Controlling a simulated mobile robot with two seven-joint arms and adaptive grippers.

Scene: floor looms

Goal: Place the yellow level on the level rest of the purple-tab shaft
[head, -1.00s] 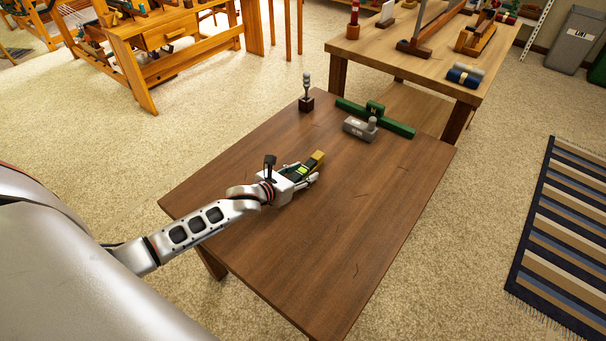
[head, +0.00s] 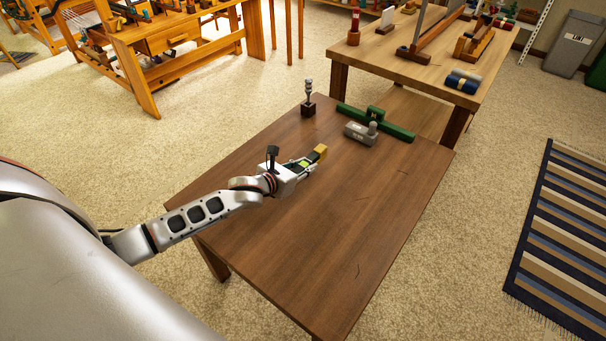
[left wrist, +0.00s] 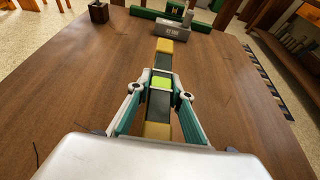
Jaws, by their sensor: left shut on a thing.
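The yellow level (head: 320,152) is a long bar with yellow ends, dark sides and a bright green-yellow window. My left gripper (head: 305,167) is shut on its middle, above the brown table. In the left wrist view the level (left wrist: 164,46) points away from me, its far yellow end toward the grey block. The fingers of my left gripper (left wrist: 161,88) press on both sides by the window. I cannot tell its height above the table. I see no purple tab, and the level rest cannot be made out. My right gripper is not in view.
On the brown table (head: 330,240), a grey block (head: 358,133) with a knob stands before a green bar (head: 398,132). A small dark block with a metal post (head: 308,100) stands left of them. The near table is clear. A lighter workbench (head: 430,65) stands behind.

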